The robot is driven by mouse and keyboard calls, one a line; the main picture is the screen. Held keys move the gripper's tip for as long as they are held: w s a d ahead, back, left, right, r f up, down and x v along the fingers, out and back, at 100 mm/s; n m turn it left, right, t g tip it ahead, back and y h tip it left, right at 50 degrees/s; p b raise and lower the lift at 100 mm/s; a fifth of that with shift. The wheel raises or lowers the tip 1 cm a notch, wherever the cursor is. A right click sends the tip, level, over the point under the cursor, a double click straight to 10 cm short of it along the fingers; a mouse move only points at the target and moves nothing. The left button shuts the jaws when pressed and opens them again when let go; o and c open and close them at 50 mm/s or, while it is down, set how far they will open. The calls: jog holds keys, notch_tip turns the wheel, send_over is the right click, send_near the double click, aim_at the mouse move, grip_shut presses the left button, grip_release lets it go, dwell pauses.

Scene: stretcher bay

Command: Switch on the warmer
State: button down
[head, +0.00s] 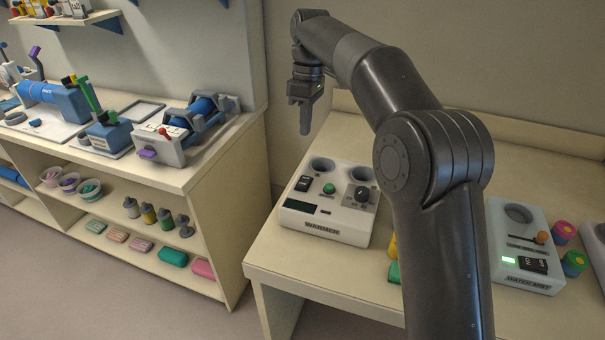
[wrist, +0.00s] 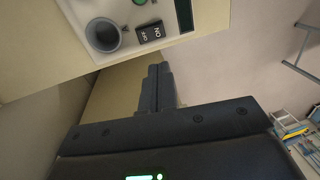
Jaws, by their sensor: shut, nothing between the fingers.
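The warmer (head: 350,224) is a white box labelled WARMER on the table in the head view. It has a black rocker switch (head: 303,183) at its left, a green button (head: 329,188), a black dial (head: 361,195), a dark display (head: 302,206) and two round wells. In the wrist view the warmer (wrist: 165,12) is cut off at the top; its switch (wrist: 151,31), marked ON and OFF, sits beside a grey well (wrist: 103,36). My gripper (head: 305,130) is shut and empty, pointing down above and behind the warmer's left side, apart from it. Its closed fingers show in the wrist view (wrist: 158,82).
My arm partly hides small yellow and green items. A shelf unit (head: 225,160) with devices and supplies stands left.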

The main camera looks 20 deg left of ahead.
aim_at(302, 184)
jog(key=f, duration=0.4)
jog(key=s+f, duration=0.1)
jog(key=f, duration=0.4)
jog(key=s+f, duration=0.1)
jog(key=f, duration=0.3)
jog(key=shift+s+f, duration=0.1)
jog(key=shift+f, duration=0.3)
jog(key=shift+s+f+t, duration=0.1)
jog(key=shift+f+t, duration=0.1)
jog(key=shift+t, duration=0.1)
jog(key=shift+w+r, duration=0.25)
jog(key=shift+w, duration=0.5)
notch_tip(302, 184, up, 14)
jog(key=s, duration=0.2)
